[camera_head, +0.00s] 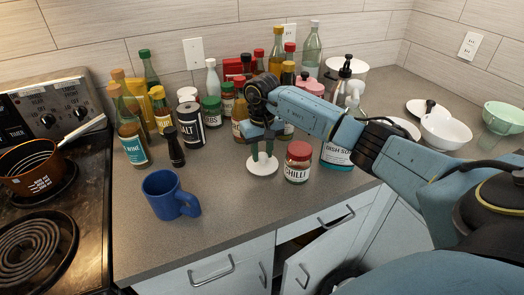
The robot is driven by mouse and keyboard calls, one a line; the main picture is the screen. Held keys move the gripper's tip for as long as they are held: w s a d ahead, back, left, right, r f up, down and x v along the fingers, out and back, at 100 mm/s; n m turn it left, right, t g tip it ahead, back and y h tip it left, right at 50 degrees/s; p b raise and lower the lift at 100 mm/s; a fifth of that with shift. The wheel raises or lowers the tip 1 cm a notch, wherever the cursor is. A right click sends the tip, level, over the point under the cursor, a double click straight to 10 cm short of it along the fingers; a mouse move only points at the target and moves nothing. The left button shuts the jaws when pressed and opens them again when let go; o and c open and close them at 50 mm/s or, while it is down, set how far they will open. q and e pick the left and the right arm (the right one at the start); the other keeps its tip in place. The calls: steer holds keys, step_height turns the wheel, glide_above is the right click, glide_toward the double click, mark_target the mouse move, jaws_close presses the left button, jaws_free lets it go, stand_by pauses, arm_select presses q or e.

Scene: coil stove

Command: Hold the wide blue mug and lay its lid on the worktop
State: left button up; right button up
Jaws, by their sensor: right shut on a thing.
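The wide blue mug (168,194) stands upright and uncovered on the grey worktop, near its front edge and right of the stove. Its handle points right. A pale round lid (262,168) is under my right gripper (262,152), to the right of and farther back than the mug. My right gripper points down and is shut on the lid's top. The lid is flat and at or very near the worktop; I cannot tell whether it touches. My left gripper is not in view.
A chilli jar (297,165) stands just right of the lid. Several bottles and jars crowd the back, including a salt tin (191,124). The stove (60,190) with a pan is at left. Worktop (225,225) between mug and lid is clear.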

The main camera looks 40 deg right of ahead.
mark_target(262, 154)
steer(key=shift+f, duration=0.1)
steer(key=shift+f, duration=0.15)
steer(key=o, duration=1.1)
steer(key=shift+r, duration=0.2)
step_height(262, 154, up, 12)
